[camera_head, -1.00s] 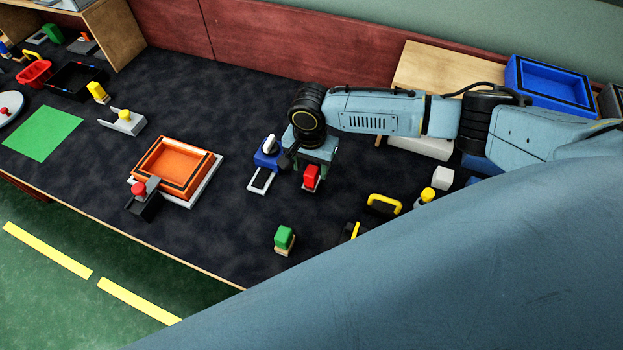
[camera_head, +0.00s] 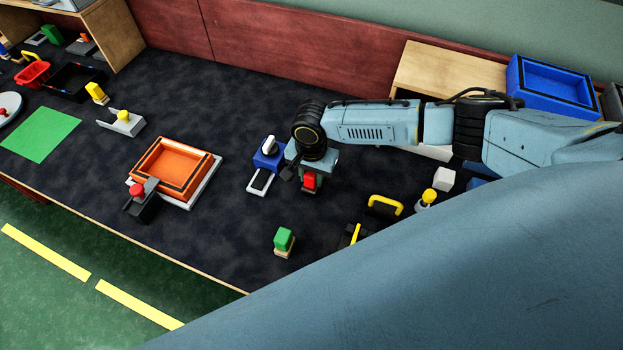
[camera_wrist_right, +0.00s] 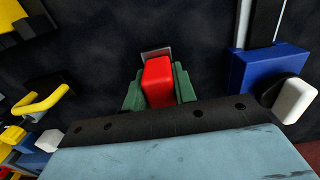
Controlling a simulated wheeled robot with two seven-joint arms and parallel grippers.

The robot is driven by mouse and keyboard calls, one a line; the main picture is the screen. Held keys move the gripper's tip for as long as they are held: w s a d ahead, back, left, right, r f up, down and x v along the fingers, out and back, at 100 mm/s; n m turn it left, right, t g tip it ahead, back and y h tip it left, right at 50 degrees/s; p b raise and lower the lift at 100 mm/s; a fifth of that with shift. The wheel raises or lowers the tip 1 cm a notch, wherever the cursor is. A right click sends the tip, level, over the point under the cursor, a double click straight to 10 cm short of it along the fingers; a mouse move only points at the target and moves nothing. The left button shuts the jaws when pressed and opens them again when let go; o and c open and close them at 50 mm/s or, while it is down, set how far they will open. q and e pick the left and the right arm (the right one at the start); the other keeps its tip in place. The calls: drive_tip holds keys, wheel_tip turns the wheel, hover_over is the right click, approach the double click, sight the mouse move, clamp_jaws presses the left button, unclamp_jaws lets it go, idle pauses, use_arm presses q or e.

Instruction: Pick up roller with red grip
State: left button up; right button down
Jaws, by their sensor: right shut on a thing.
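The roller with the red grip (camera_head: 309,182) stands upright on the dark table, and my right gripper (camera_head: 311,172) comes down over it from above. In the right wrist view the red grip (camera_wrist_right: 157,80) sits between the green fingers of the right gripper (camera_wrist_right: 159,88), which are shut on it. A grey edge of the roller shows just beyond the grip; the rest of its base is hidden. My left gripper is not in view.
A blue stamp-like tool with a white knob (camera_head: 268,152) stands close to the left of the gripper. A green block tool (camera_head: 284,240) and a yellow-handled tool (camera_head: 384,205) lie nearer. An orange tray (camera_head: 172,168) is farther left. Bare table lies between.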

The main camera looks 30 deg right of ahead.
drive_tip(key=shift+r, duration=0.1)
wheel_tip(320, 180, up, 10)
drive_tip(key=shift+f+p, duration=0.1)
drive_tip(key=shift+p, duration=0.9)
drive_tip(key=c, duration=1.8)
unclamp_jaws()
drive_tip(key=shift+c, duration=1)
